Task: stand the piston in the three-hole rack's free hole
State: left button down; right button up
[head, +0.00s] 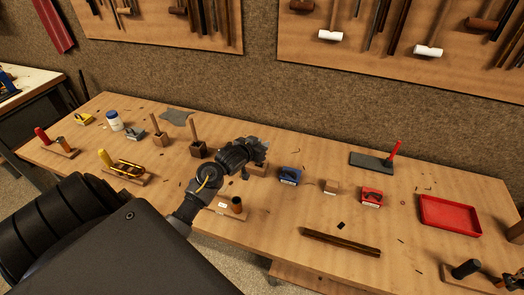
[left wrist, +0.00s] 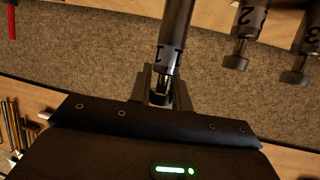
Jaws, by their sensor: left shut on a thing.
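My left gripper (head: 258,152) is over the middle of the bench in the head view. In the left wrist view its fingers (left wrist: 163,90) are shut on the narrow end of a dark grey piston marked 1 (left wrist: 172,45). Two more dark pistons, marked 2 (left wrist: 247,25) and 3 (left wrist: 303,50), are beside it, apart from the fingers. A wooden block (head: 258,170) shows partly behind the gripper in the head view. I cannot tell whether it is the three-hole rack. The far end of piston 1 and any hole are out of view. My right gripper is not in view.
A wooden stand with a copper-coloured cylinder (head: 237,204) is close in front of the gripper. A blue block (head: 289,175) and a red block (head: 371,196) are to the right. A red tray (head: 450,214) lies farther right. Wooden strips (head: 341,243) lie near the front edge.

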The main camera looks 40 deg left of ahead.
pick_arm(q)
jog(key=shift+w+a+f, duration=0.1)
jog(key=shift+w+f, duration=0.25)
jog(key=shift+f, duration=0.05)
notch_tip(320, 180, down, 3)
jog(key=shift+r+p, duration=0.1)
jog(key=shift+p, duration=0.45)
jog(key=shift+s+d+f, duration=0.25)
jog(key=shift+f, duration=0.2)
jog(key=c, duration=1.6)
grip_release()
jog(key=shift+f, duration=0.1)
jog(key=o, duration=0.3)
jog(key=shift+w+a+f, duration=0.2)
jog(key=shift+w+a, duration=0.1)
jog(key=shift+w, duration=0.15)
jog(key=shift+r, duration=0.2)
jog(key=shift+s+d+r, duration=0.1)
jog(key=shift+s+r, duration=0.25)
jog(key=shift+s, duration=0.05)
jog(key=b+v, duration=0.1)
jog(key=v, duration=1)
